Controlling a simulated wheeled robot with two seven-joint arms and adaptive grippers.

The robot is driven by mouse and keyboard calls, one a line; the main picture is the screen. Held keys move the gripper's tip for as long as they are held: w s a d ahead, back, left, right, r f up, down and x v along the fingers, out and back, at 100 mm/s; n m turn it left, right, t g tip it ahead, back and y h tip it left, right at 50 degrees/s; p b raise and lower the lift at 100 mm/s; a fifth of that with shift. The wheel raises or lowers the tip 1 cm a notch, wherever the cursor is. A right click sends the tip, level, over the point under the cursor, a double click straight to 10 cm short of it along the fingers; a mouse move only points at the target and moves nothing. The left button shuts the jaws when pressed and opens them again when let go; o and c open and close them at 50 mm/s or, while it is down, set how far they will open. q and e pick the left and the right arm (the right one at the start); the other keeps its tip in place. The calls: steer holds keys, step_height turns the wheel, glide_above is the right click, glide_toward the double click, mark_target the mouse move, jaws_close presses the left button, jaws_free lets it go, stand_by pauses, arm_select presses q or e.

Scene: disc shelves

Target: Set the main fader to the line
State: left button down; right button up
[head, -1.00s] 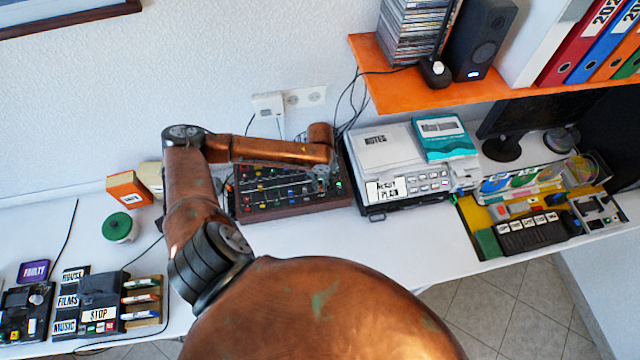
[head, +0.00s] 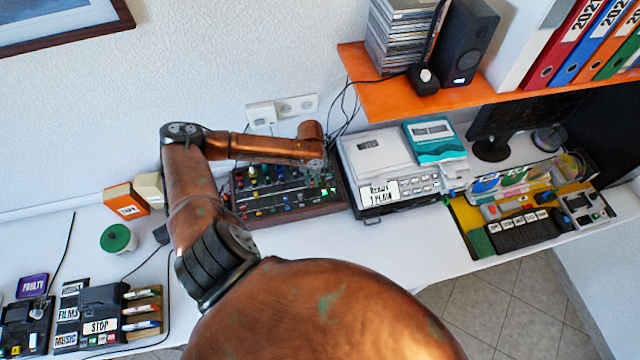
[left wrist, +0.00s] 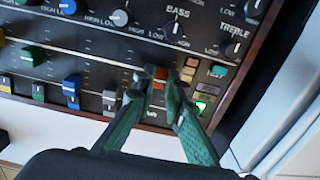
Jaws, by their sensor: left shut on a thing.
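The mixer (head: 290,213) is a dark panel with a wooden edge, rows of knobs and coloured faders, at the back of the white desk. In the left wrist view the red-orange fader cap (left wrist: 160,73) lies between the green fingertips of my left gripper (left wrist: 157,82), which is shut on it. The fingers hide part of the cap and its slot, so I cannot tell how it stands to a line. In the head view my left gripper (head: 318,182) is small, over the mixer's right part. My right gripper is not in view.
Blue (left wrist: 72,90), yellow and green fader caps stand left of the fingers. Small buttons (left wrist: 187,75) sit close on their right. A grey device with a teal box (head: 436,140) stands right of the mixer. The orange shelf (head: 385,103) hangs above it.

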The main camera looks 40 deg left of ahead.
mark_target(313, 183)
arm_select(q)
steer(key=c, duration=2)
jaws_free()
steer(key=shift+o, duration=0.2)
steer(key=shift+r, duration=0.15)
step_height(313, 183, up, 12)
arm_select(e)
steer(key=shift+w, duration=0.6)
